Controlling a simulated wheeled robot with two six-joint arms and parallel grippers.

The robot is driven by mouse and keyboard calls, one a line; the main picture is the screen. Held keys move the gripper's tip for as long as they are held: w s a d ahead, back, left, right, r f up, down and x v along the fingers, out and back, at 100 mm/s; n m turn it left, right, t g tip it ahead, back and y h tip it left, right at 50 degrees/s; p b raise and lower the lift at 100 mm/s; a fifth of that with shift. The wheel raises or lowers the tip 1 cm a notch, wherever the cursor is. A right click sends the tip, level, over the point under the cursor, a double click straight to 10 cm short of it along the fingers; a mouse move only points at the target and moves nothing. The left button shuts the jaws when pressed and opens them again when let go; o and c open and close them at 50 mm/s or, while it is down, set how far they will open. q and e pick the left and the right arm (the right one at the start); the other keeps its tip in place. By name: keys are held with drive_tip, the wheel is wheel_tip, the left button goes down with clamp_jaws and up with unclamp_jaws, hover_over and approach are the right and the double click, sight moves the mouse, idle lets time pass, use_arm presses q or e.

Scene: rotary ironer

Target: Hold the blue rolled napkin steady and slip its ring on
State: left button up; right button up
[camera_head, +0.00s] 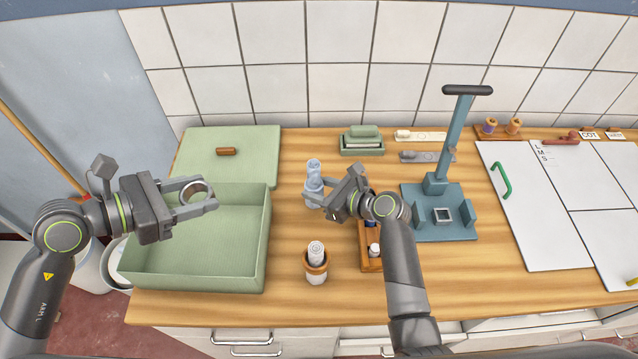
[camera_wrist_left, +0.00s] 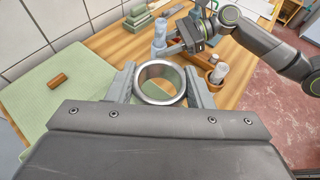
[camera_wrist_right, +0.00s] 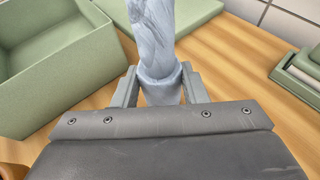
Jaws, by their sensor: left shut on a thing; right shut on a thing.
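The blue rolled napkin (camera_head: 313,169) stands upright in a light blue holder (camera_head: 313,192) on the wooden counter. My right gripper (camera_head: 322,206) is shut on the holder around the napkin's lower part; the right wrist view shows the napkin (camera_wrist_right: 157,35) rising above the holder (camera_wrist_right: 161,84) between the fingers. My left gripper (camera_head: 203,200) is shut on a metal ring (camera_head: 194,191), held in the air over the green box. In the left wrist view the ring (camera_wrist_left: 160,82) sits between both fingertips, its opening visible. The ring is well apart from the napkin, to its left.
The open green box (camera_head: 195,277) stands below my left gripper, its lid (camera_head: 240,140) behind. A white roll in a brown ring (camera_head: 316,262) stands in front of my right gripper. A blue press stand (camera_head: 455,190) and white board (camera_head: 540,230) are to the right.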

drive_tip(key=shift+f, duration=0.15)
drive_tip(key=shift+f, duration=1.1)
drive_tip(key=shift+f, duration=0.15)
drive_tip(key=o, duration=0.8)
drive_tip(key=shift+c, duration=0.2)
drive_tip(key=shift+r+p, duration=0.3)
drive_tip(key=shift+p, duration=0.3)
drive_tip(key=c, duration=0.5)
